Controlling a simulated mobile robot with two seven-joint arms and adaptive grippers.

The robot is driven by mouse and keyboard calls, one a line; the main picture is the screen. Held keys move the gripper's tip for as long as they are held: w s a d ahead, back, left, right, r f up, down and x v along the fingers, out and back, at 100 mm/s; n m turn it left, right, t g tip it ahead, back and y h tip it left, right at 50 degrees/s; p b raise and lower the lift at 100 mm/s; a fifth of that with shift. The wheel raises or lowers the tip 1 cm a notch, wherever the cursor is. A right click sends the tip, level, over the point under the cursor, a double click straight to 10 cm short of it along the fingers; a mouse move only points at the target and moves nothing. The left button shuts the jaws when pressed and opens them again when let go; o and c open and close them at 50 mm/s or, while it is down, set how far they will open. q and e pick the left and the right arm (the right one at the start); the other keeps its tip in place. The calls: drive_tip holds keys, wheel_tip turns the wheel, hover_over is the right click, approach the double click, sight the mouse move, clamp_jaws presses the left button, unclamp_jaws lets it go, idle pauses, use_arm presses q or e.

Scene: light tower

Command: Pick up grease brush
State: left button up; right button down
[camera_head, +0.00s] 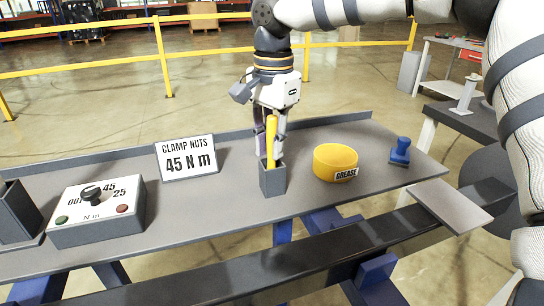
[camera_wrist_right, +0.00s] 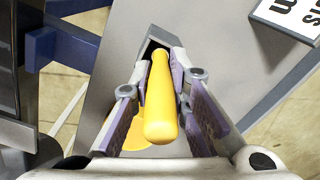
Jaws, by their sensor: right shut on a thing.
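The grease brush shows as a yellow handle (camera_head: 271,140) standing upright in a small dark grey square holder (camera_head: 273,182) on the bench. Its lower end is hidden inside the holder. My right gripper (camera_head: 270,152) points down over the holder, with its fingers shut on the handle just above the holder's rim. In the right wrist view the yellow handle (camera_wrist_right: 161,105) lies between the two purple-padded fingers (camera_wrist_right: 160,65), and the holder's dark rim (camera_wrist_right: 150,46) shows beyond it. My left gripper is not in view.
A yellow tub labelled GREASE (camera_head: 335,160) stands right of the holder, and a blue-handled tool (camera_head: 400,150) beyond it. A CLAMP NUTS sign (camera_head: 186,158) and a control box (camera_head: 95,212) stand to the left. A dark beam (camera_head: 250,270) runs along the bench front.

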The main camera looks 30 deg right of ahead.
drive_tip(key=shift+r, duration=0.1)
wheel_tip(320, 180, up, 10)
drive_tip(key=shift+f, duration=0.1)
idle(2.3)
